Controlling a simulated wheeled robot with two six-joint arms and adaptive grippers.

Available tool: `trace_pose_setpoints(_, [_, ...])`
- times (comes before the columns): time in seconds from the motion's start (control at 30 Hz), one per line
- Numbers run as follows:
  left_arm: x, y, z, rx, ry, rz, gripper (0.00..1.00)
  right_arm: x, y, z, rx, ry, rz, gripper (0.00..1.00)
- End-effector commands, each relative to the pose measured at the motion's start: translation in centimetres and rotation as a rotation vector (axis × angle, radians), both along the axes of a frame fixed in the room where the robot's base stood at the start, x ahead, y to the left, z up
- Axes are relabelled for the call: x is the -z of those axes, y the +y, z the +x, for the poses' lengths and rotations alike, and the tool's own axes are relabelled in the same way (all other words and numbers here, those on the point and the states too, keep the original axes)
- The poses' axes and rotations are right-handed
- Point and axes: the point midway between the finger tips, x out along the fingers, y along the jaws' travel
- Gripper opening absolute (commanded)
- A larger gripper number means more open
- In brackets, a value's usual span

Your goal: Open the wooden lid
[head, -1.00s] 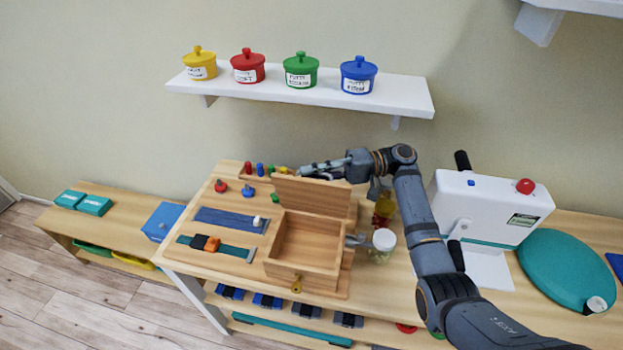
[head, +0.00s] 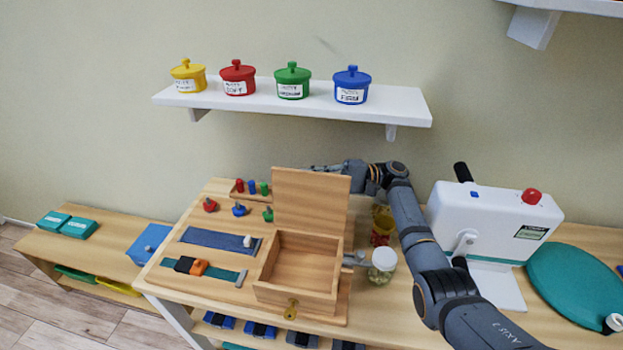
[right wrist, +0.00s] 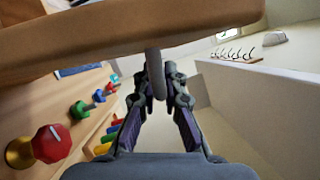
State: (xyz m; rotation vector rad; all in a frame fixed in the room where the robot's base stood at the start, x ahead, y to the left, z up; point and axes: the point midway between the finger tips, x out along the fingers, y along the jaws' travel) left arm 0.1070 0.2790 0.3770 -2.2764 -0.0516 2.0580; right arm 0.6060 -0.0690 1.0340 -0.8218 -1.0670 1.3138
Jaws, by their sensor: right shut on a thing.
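The wooden lid (head: 311,203) stands about upright at the back edge of the open wooden box (head: 297,295) on the table, in the head view. Its bare inner face points toward me, and the box is empty inside. My right gripper (head: 326,168) is behind the lid's top edge and mostly hidden by it. In the right wrist view, the lid's wood (right wrist: 130,30) crosses the top, and a grey peg-like handle (right wrist: 155,75) sits between the fingers of my right gripper (right wrist: 156,85), which are shut on it. My left gripper is not in view.
A board (head: 195,290) with straps and coloured knobs lies left of the box. A lidded jar (head: 382,262) and a white machine (head: 490,225) stand on the right. A wall shelf (head: 300,105) with coloured pots is above the lid.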

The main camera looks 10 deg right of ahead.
Motion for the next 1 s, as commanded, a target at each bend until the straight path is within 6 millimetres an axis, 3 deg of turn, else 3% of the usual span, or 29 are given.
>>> trace_pose_setpoints(0.27, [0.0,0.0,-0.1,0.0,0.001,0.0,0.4,-0.1,0.0,0.0,0.001,-0.002,0.0,0.0])
trace_pose_setpoints(0.3, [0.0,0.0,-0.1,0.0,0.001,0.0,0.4,-0.1,0.0,0.0,0.002,-0.002,0.001,0.14])
trace_pose_setpoints(0.43, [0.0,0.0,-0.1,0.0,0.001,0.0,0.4,0.0,0.0,0.0,0.001,-0.002,0.0,0.32])
trace_pose_setpoints(0.87, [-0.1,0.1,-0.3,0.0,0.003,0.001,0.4,-0.1,0.0,0.0,0.0,-0.004,-0.001,0.32])
trace_pose_setpoints(1.0, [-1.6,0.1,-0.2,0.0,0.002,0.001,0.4,-1.0,0.2,-0.8,-0.001,-0.061,-0.019,0.32])
